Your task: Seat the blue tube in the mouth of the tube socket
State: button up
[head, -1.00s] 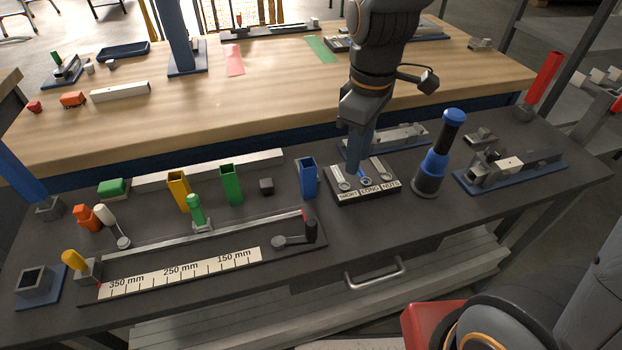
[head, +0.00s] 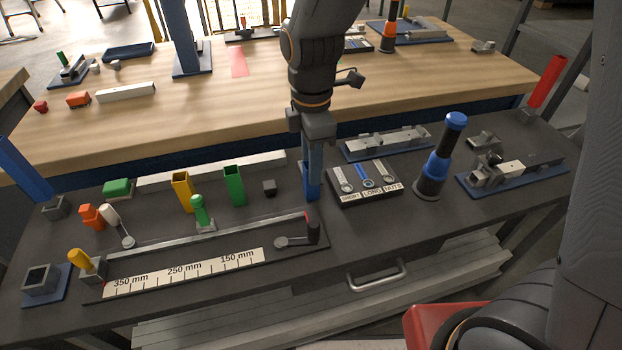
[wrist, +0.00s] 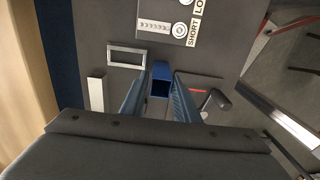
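The blue tube (head: 309,190) is a short, square, hollow tube standing upright on the dark bench, left of the label tray. It also shows in the wrist view (wrist: 162,72), with its dark open end towards me. My gripper (head: 314,164) points down over it, and its fingers hide the tube's upper part in the head view. In the wrist view my gripper (wrist: 160,84) is open, one finger on each side of the tube's top; I cannot tell whether they touch it. The tube socket (head: 41,280), a grey block with a dark square mouth on a blue plate, is at the bench's front left, apparently empty.
Green (head: 234,185) and yellow (head: 183,191) tubes stand left of the blue one. The ruler fixture (head: 190,272) lies between them and the front edge. The label tray (head: 366,197) and a blue-black cylinder (head: 436,165) stand to the right.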

jog(key=shift+s+a+f+p, duration=0.15)
jog(key=shift+f+p, duration=0.2)
jog(key=shift+f, duration=1)
jog(key=shift+a+f+p, duration=0.1)
jog(key=shift+f+p, duration=0.25)
jog(key=shift+f, duration=0.95)
grip_shut()
